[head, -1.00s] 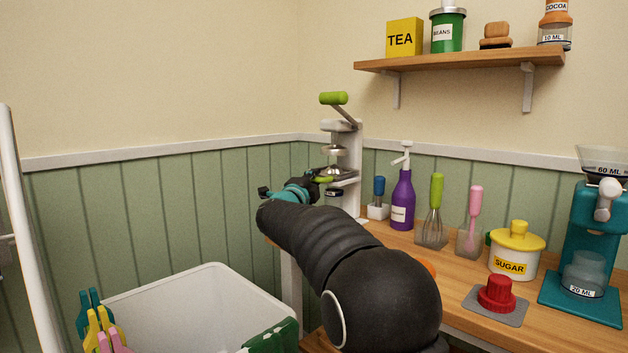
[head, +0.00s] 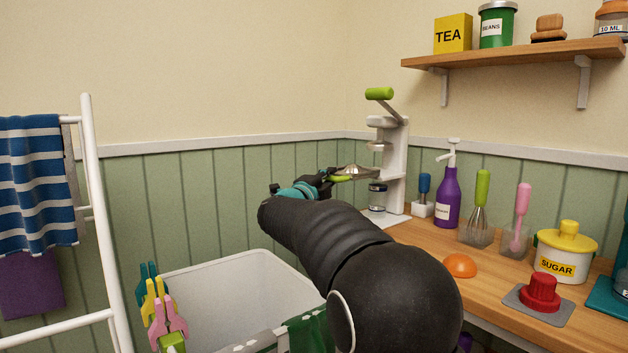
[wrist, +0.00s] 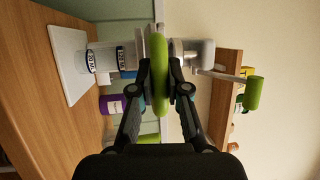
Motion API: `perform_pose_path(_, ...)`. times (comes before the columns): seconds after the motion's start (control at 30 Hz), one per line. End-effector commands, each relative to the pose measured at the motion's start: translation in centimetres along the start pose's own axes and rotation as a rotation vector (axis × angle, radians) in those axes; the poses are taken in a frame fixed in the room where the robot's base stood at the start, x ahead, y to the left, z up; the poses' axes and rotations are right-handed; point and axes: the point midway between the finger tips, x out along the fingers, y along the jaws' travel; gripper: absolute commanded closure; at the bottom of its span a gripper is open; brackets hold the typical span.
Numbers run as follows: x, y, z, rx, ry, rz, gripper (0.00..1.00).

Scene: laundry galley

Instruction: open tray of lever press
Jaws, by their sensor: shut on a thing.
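The lever press (head: 396,165) stands upright at the far left end of the counter, white with a raised lever ending in a green grip (head: 379,94). Its silver tray (head: 358,171) sits out to the left of the press column, with a green handle toward me. My gripper (head: 318,184) is shut on that green handle (wrist: 159,70), which stands between the two fingers in the wrist view. A labelled glass cup (head: 377,194) stands on the press base, below the tray's level. My arm hides part of the counter's front edge.
A purple pump bottle (head: 446,207), a whisk (head: 480,205) and a sugar pot (head: 565,250) stand right of the press. An orange half (head: 460,265) lies on the counter. A white laundry bin (head: 215,290) and drying rack (head: 97,215) stand left. A shelf (head: 510,62) hangs above.

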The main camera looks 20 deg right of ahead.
Motion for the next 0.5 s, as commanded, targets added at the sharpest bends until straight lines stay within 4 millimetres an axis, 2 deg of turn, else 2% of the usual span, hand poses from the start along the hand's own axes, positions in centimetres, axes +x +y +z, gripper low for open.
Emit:
perform_pose_path(0.3,0.02,-0.07,-0.05,-0.002,0.0,-0.001,1.0)
perform_pose_path(0.33,0.01,-0.07,-0.03,-0.002,-0.001,-0.001,0.83)
perform_pose_path(0.4,-0.01,-0.07,-0.01,-0.002,-0.001,-0.001,0.65)
perform_pose_path(0.43,-0.02,-0.07,-0.01,-0.002,-0.001,-0.001,0.59)
perform_pose_path(0.5,-0.02,-0.06,-0.03,-0.001,0.0,0.0,0.59)
